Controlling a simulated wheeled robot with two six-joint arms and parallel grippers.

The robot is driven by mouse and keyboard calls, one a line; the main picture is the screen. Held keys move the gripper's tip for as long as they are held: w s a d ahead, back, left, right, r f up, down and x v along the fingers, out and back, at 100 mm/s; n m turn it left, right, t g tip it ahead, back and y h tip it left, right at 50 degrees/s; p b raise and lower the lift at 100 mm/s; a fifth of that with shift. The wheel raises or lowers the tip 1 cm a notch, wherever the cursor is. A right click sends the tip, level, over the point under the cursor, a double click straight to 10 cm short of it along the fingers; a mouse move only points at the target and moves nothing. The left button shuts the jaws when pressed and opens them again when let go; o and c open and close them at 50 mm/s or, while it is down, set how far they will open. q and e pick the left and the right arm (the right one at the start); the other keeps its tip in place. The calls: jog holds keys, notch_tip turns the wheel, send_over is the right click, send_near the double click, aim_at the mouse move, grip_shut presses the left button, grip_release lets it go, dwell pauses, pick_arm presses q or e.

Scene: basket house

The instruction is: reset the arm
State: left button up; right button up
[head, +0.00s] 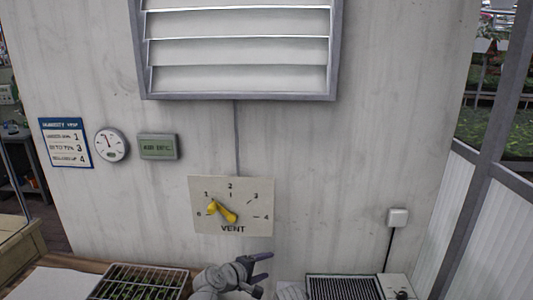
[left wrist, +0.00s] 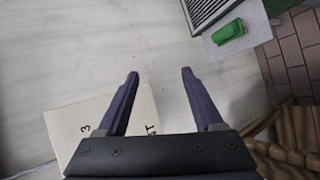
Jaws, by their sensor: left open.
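My left gripper (head: 266,267) is at the bottom centre of the head view, below and to the right of the vent dial plate (head: 258,222). Its two dark fingers are apart with nothing between them. In the left wrist view the open fingers (left wrist: 159,76) point towards the pale wall. The dial plate also shows there, partly behind the left finger (left wrist: 85,128). The yellow dial knob (head: 222,212) is turned towards the left side of the scale; the exact mark is hard to tell. My right gripper is not in view.
A louvred vent (head: 238,52) is above the dial. A wire rack with seedlings (head: 140,282) stands lower left, and a dark grille unit (head: 343,288) lower right. A blue sign (head: 66,143), round gauge (head: 112,146) and green display (head: 158,147) hang on the left wall.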

pick_arm(q)
jog(key=s+d+f+m+g+y, duration=0.2)
jog(key=s+d+f+m+g, duration=0.1)
jog(key=s+f+m+g, duration=0.45)
jog(key=s+a+f+m+g+y, duration=0.1)
jog(key=s+a+f+m+y, duration=0.1)
jog(key=s, duration=0.4)
jog(key=s+a+f+m+g+y, duration=0.2)
jog(key=s+a+m+y, duration=0.2)
jog(key=s, duration=0.3)
jog(key=shift+a+m+y, duration=0.2)
jog(key=shift+m+y, duration=0.4)
jog(key=shift+m, duration=0.25)
jog(key=shift+f, duration=0.1)
